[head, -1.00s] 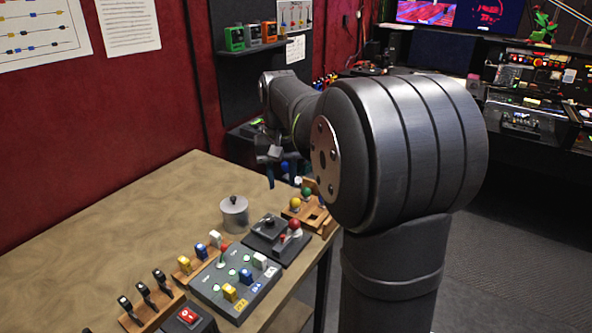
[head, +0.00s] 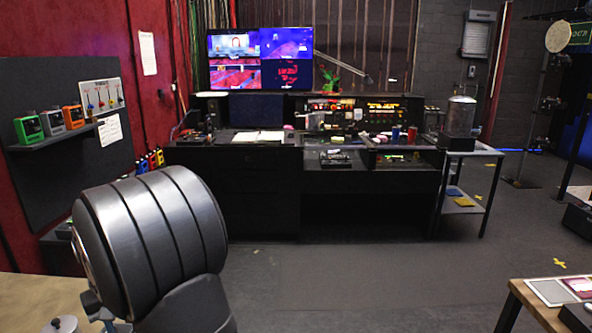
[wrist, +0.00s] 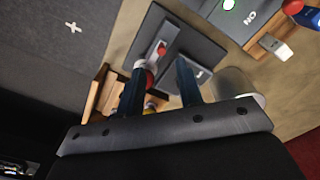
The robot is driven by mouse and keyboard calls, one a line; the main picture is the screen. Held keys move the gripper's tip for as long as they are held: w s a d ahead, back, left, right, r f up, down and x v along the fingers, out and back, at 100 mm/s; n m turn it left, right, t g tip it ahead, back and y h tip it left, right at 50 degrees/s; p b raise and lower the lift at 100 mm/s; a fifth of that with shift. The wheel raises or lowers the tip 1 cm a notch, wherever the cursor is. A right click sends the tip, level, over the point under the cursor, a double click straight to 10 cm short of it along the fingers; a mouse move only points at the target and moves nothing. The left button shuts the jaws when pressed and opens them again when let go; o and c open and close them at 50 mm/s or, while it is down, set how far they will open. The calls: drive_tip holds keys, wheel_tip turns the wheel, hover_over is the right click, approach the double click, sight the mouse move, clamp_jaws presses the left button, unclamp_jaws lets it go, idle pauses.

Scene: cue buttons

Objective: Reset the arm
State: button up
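My gripper (wrist: 160,66) shows in the wrist view with its two dark blue fingers apart, and I see nothing held between them. It hangs above the workbench. A dark lever box (wrist: 190,48) with a slot lies beyond the fingertips. A grey button panel (wrist: 258,22) with a green light and "ON" lettering is at upper right. In the head view, my large arm joint fills the lower left, and the gripper cannot be made out there.
A metal pot (head: 62,324) stands on the workbench (head: 30,298) at lower left. A wall shelf (head: 55,136) carries green, grey and orange boxes. A control desk (head: 235,152) with screens stands at the back. Another table (head: 530,300) is at lower right. The floor between is clear.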

wheel_tip(320, 180, down, 5)
drive_tip(key=shift+f, duration=0.15)
drive_tip(key=shift+s, duration=0.45)
